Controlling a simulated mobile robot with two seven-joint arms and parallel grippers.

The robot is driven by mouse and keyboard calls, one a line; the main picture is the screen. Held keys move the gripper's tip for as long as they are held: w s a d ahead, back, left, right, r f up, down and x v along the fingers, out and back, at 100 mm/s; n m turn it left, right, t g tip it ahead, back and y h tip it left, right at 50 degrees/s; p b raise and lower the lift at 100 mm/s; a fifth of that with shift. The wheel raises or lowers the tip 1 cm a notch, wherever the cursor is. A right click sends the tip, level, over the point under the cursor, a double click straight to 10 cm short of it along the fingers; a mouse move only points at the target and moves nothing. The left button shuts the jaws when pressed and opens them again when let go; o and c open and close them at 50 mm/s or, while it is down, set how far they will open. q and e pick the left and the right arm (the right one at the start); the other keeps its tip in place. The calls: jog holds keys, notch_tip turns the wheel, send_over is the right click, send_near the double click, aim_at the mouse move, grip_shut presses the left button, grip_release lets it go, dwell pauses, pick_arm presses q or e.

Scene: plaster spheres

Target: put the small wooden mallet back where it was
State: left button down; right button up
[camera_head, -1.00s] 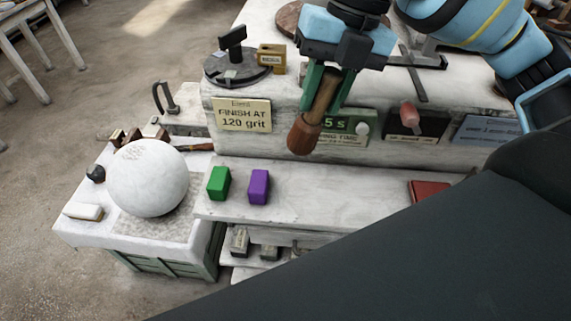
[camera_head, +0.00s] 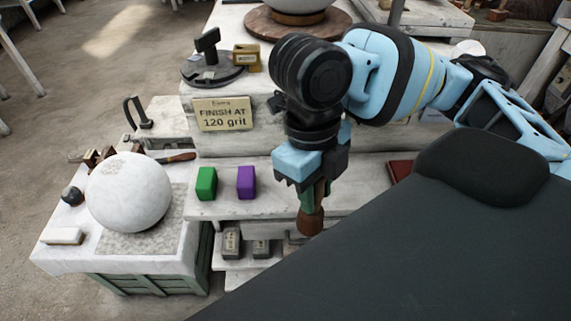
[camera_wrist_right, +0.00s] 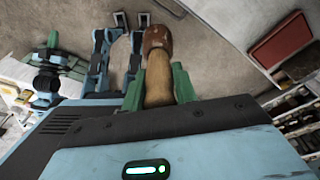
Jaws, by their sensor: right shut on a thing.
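The small wooden mallet (camera_head: 311,220) has a dark brown head and a lighter handle. My right gripper (camera_head: 312,190) is shut on its handle, and the head hangs down in front of the shelf with the two blocks. In the right wrist view the mallet (camera_wrist_right: 157,60) sticks out between the green fingers of the right gripper (camera_wrist_right: 158,84). Part of the handle is hidden by the fingers. My left gripper does not show clearly in the head view.
A green block (camera_head: 206,184) and a purple block (camera_head: 246,182) stand on the lower shelf (camera_head: 280,193). A white plaster sphere (camera_head: 128,192) rests on the left bench. A sign reading "FINISH AT 120 grit" (camera_head: 224,114) is behind. A red object (camera_head: 401,170) lies right of my arm.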

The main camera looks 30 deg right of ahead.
jog(key=w+d+f, duration=0.1)
jog(key=w+f, duration=0.1)
jog(key=w, duration=0.4)
jog(key=w+d+f, duration=0.2)
jog(key=w, duration=0.5)
jog(key=shift+d+f+b, duration=0.3)
jog(key=shift+f+b, duration=0.1)
jog(key=shift+b, duration=0.05)
jog(key=shift+f, duration=0.1)
jog(key=o, duration=1.1)
jog(key=shift+c, duration=0.2)
notch_tip(320, 180, up, 12)
jog(key=w+p, duration=0.1)
jog(key=shift+w+a, duration=0.2)
jog(key=shift+w, duration=0.15)
